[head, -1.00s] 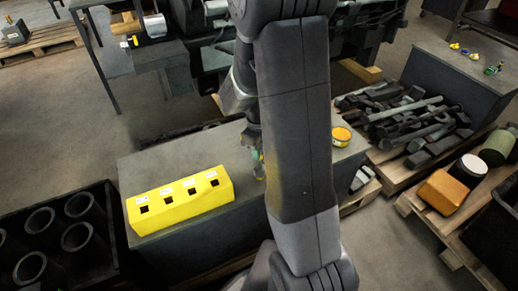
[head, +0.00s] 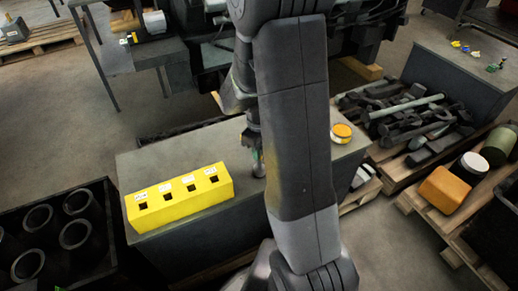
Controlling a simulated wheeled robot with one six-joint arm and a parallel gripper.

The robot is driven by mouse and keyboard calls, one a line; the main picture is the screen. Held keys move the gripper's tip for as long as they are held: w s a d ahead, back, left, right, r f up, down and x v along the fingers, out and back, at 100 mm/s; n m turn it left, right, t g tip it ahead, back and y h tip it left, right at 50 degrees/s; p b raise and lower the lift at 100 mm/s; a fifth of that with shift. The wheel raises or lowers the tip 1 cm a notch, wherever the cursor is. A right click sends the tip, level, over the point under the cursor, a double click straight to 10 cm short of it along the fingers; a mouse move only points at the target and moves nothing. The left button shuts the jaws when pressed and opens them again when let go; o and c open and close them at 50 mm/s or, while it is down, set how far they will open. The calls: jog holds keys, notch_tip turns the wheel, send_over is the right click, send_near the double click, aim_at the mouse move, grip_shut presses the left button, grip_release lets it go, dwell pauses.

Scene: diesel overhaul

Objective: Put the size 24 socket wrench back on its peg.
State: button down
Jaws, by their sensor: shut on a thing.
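The yellow holder (head: 180,199) lies along the left part of the grey bench top. It has several dark square holes with small white labels above them, too small to read; I see no upright pegs on it. My gripper (head: 254,140) is partly hidden behind my own arm, to the right of the holder and above the bench. It is shut on a slim grey metal tool (head: 258,164), apparently the socket wrench, which points downward. The tool is apart from the holder. Its size mark is not visible, and I cannot tell whether its lower end touches the bench.
A round yellow-orange tin (head: 341,133) stands on the bench's right end. A dark crate (head: 108,215) with several cylinders is at left. Pallets with dark tools (head: 420,120) and an orange container (head: 446,189) are at right. Bare bench top lies behind the holder.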

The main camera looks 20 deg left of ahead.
jog(key=shift+f, duration=0.4)
jog(key=c, duration=0.7)
grip_release()
jog(key=shift+r, duration=0.1)
notch_tip(320, 180, up, 9)
jog(key=p, duration=0.6)
jog(key=shift+p, duration=0.4)
